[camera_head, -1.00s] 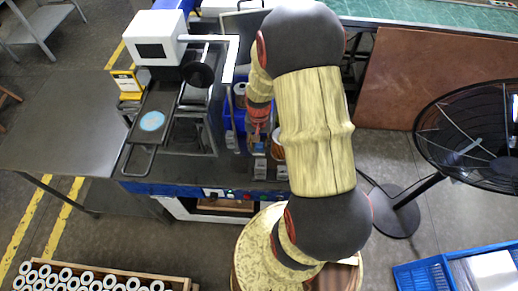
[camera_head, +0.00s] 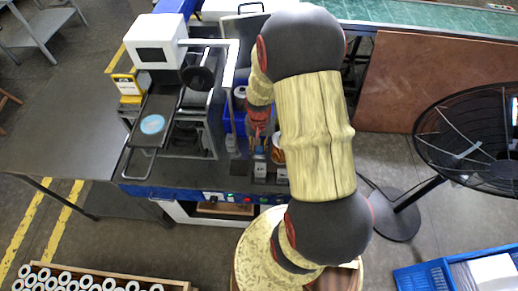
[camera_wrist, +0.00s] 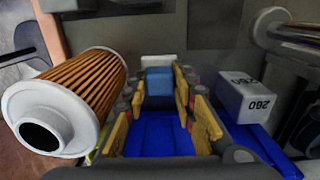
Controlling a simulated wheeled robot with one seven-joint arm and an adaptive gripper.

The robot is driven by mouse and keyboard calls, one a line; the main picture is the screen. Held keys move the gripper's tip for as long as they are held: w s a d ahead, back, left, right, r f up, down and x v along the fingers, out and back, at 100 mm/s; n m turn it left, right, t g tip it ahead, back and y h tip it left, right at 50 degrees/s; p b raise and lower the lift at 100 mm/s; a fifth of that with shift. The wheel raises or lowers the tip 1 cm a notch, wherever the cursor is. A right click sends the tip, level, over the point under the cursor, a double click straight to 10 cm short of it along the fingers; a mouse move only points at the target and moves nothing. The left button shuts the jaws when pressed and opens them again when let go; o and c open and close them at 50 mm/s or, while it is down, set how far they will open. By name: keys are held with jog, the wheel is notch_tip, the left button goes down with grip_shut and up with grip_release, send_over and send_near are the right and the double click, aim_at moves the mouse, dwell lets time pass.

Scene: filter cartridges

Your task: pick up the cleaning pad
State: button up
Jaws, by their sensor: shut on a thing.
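My gripper (camera_wrist: 163,102) has yellow fingers and is shut on a small blue-grey block, which I take for the cleaning pad (camera_wrist: 158,81). The pad shows between the fingertips in the wrist view, above a blue surface (camera_wrist: 160,138). In the head view my gripper (camera_head: 258,132) hangs over the right part of the machine bench, beside the large arm link. The pad is too small there to make out clearly.
A pleated orange filter cartridge (camera_wrist: 82,92) with white ends lies close left of my gripper. A white block marked 260 (camera_wrist: 243,98) stands close right. In the head view, a black fan (camera_head: 470,140) stands right and a crate of cartridges (camera_head: 85,276) sits front left.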

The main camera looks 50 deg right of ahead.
notch_tip(320, 180, up, 3)
jog(key=shift+f+p, duration=0.1)
jog(key=shift+p, duration=0.25)
jog(key=s+a+r+p, duration=0.3)
jog(key=s+a+r, duration=0.3)
jog(key=s+r, duration=0.4)
jog(key=shift+s+a, duration=0.2)
jog(key=shift+s, duration=1.1)
jog(key=o, duration=0.5)
jog(key=shift+c, duration=1.2)
